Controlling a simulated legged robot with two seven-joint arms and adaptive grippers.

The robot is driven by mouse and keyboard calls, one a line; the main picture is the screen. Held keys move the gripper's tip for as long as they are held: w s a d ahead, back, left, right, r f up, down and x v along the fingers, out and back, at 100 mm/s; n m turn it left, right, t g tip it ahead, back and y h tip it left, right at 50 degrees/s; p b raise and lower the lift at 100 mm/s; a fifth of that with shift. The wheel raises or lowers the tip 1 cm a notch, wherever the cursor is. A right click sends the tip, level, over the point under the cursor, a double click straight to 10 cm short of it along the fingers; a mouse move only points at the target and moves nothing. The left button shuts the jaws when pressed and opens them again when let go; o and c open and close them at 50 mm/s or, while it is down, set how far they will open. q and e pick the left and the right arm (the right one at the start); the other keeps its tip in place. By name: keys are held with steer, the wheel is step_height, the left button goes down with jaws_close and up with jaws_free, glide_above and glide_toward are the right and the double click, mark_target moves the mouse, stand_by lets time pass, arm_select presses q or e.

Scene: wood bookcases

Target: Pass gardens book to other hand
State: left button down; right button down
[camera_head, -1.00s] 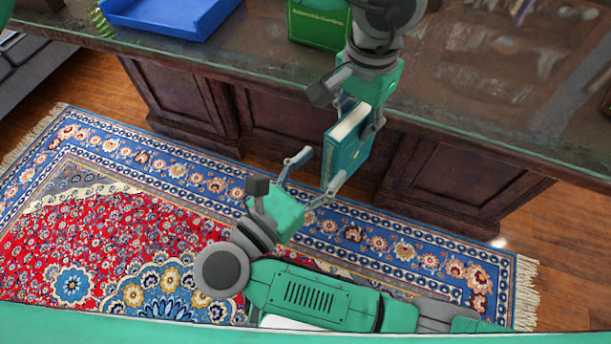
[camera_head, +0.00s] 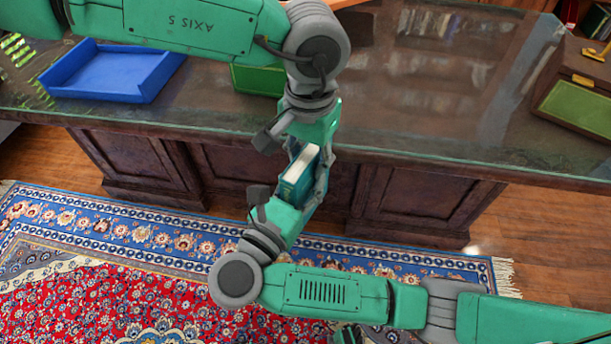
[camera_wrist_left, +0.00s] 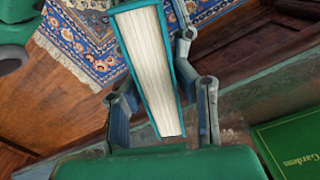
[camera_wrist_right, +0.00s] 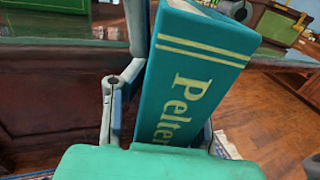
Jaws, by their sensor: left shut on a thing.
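A teal book (camera_head: 300,177) with pale pages hangs in front of the desk between my two grippers. Its spine reads "Pelter" in the right wrist view (camera_wrist_right: 195,85), with the rest hidden. My left gripper (camera_head: 308,160) is shut on it from above; its fingers flank the page block in the left wrist view (camera_wrist_left: 148,65). My right gripper (camera_head: 300,196) comes from below with its fingers open on both sides of the book; firm contact is not visible. A green book (camera_head: 257,80) lies on the desk, partly behind my left arm; "Gardens" shows in the left wrist view (camera_wrist_left: 292,145).
The glass-topped desk (camera_head: 420,110) stands just behind the grippers. A blue tray (camera_head: 112,72) sits on its left part, and a wooden box with a green panel (camera_head: 575,95) on its right. A patterned rug (camera_head: 130,225) covers the floor in front.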

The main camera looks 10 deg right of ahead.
arm_select(q)
steer(key=c, duration=1.2)
jaws_free()
steer(key=shift+s+d, duration=0.15)
steer(key=shift+d, duration=0.05)
steer(key=shift+r, duration=0.1)
